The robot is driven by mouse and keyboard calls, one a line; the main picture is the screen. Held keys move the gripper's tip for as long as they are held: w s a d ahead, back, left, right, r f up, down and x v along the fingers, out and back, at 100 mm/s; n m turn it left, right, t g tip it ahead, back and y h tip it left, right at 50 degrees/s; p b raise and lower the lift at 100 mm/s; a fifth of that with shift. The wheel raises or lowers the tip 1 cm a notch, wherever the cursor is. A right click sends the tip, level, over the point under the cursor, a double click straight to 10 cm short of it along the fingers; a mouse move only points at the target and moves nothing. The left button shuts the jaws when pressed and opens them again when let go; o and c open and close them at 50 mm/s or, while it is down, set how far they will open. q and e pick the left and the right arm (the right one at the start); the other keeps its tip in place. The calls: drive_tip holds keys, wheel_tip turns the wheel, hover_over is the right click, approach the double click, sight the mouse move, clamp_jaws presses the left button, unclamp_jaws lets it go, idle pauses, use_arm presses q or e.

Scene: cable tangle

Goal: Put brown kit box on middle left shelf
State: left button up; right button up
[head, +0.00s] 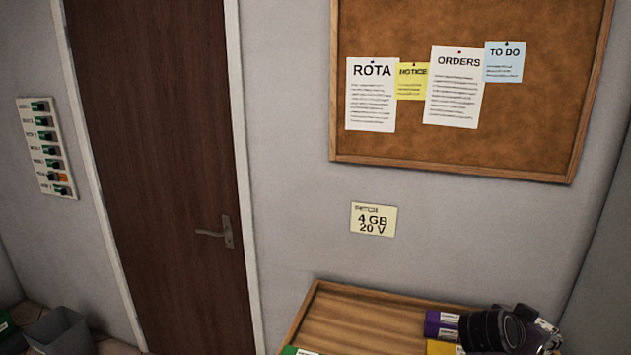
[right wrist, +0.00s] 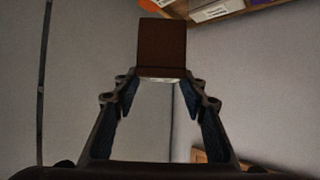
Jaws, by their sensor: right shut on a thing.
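In the right wrist view my right gripper (right wrist: 160,84) is shut on the brown kit box (right wrist: 162,45). The box sits at the fingertips, with a pale strip along its near edge. Part of a wooden shelf (right wrist: 240,13) with things on it shows at the top right of that view, beyond the box. I cannot tell which shelf it is.
A closed brown door (head: 160,150), a cork board (head: 470,145) and a grey bin (head: 58,330) also show.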

drive_tip(key=s+a+f+n+t+y, duration=0.2)
drive_tip(key=a+f+n+t+y, duration=0.2)
drive_tip(key=a+n+t+y, duration=0.5)
drive_tip(key=s+a+r+n+g+y, duration=0.4)
drive_tip(key=s+a+n+y, duration=0.3)
drive_tip(key=a, duration=0.3)
drive_tip(key=s+a+r+n+g+y, duration=0.45)
drive_tip(key=s+a+n, duration=0.25)
drive_tip(key=s+a, duration=0.2)
use_arm(q)
wheel_tip(320, 180, down, 21)
drive_tip(key=b, duration=2.1)
use_arm(e)
wheel_tip(320, 180, down, 22)
drive_tip(key=shift+w+t, duration=0.35)
drive_tip(key=shift+t, duration=0.1)
use_arm(q)
drive_tip(key=shift+c, duration=0.7)
